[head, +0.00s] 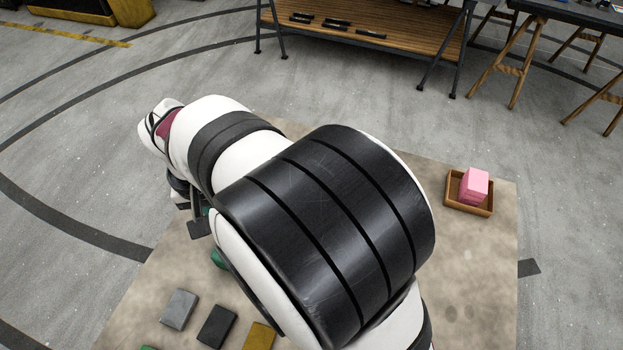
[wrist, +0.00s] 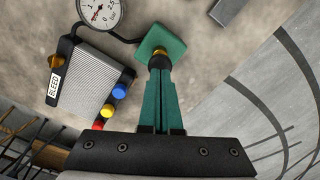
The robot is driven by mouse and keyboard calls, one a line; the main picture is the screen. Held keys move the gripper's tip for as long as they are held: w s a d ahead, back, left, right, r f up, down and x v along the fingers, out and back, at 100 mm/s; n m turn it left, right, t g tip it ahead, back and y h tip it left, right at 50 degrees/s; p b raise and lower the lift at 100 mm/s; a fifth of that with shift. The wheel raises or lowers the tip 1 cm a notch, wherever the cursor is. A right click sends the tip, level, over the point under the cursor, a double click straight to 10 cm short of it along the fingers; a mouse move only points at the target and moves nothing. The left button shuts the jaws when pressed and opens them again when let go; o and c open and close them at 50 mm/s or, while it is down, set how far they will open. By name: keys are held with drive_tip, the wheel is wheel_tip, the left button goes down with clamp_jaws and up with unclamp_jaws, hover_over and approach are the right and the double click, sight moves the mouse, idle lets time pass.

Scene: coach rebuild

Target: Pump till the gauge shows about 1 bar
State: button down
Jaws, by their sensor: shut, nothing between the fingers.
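In the wrist view the round white gauge (wrist: 101,10) is cut by the top edge; its needle is too small to read surely. A black hose runs from it to the green square pump base (wrist: 175,45), which carries a black and brass plunger (wrist: 159,61). My gripper (wrist: 160,76) is shut and empty, its green fingers pointing at the plunger top. I cannot tell whether they touch it. A grey ribbed box (wrist: 98,85) labelled BLEED stands left of the pump, with yellow, red and blue knobs. My arm hides most of this in the head view.
In the head view, grey (head: 178,309), black (head: 216,326) and yellow (head: 259,336) blocks lie at the front of the mat. A wooden tray (head: 469,209) with pink blocks (head: 474,185) stands at right. A workbench (head: 370,30) is behind.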

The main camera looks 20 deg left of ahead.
idle(0.3)
drive_tip(key=shift+f, duration=2.05)
drive_tip(key=shift+r, duration=2.05)
